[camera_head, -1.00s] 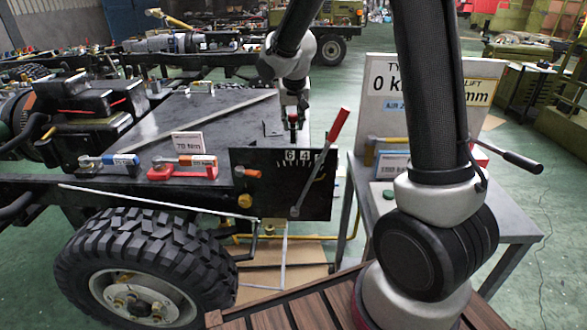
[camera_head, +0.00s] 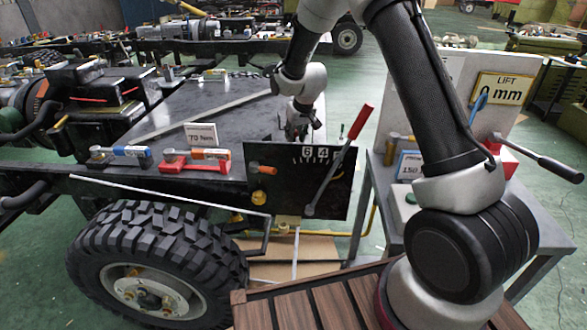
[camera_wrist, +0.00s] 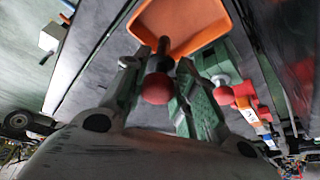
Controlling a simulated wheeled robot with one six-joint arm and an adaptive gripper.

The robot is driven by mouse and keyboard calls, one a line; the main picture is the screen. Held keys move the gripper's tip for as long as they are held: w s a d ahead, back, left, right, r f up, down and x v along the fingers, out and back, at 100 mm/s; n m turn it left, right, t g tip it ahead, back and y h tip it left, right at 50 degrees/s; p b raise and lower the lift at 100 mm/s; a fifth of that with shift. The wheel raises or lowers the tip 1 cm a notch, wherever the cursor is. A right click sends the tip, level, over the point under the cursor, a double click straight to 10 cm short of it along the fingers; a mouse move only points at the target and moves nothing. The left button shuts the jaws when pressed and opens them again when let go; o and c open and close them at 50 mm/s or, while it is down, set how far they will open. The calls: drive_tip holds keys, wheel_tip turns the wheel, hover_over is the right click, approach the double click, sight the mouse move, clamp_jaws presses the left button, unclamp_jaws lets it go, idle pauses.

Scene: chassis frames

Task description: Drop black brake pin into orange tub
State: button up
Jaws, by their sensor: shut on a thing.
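My gripper (camera_wrist: 157,66) is shut on a black pin (camera_wrist: 163,50) with a red ball end. The pin lies between the two fingers in the wrist view. An orange tub (camera_wrist: 187,47) shows just beyond the fingertips, at the top middle of the wrist view; the pin's dark end overlaps its near rim in the picture. I cannot tell the height between them. In the head view my gripper (camera_head: 299,130) hangs over the dark chassis deck, near its right end. The pin and the tub are not clear there.
A black plate (camera_head: 280,185) marked 6 and 4 with a red-handled lever (camera_head: 361,122) stands in front of the gripper. Blue and red clamp-like tools and a 70 Nm sign (camera_head: 201,135) are on the deck's left. A grey table (camera_head: 440,210) stands right.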

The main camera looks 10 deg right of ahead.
drive_tip(key=shift+f, duration=1.05)
drive_tip(key=o, duration=1.2)
drive_tip(key=shift+c, duration=0.2)
drive_tip(key=a+v, duration=0.1)
drive_tip(key=v, duration=1.1)
drive_tip(key=shift+d, duration=0.45)
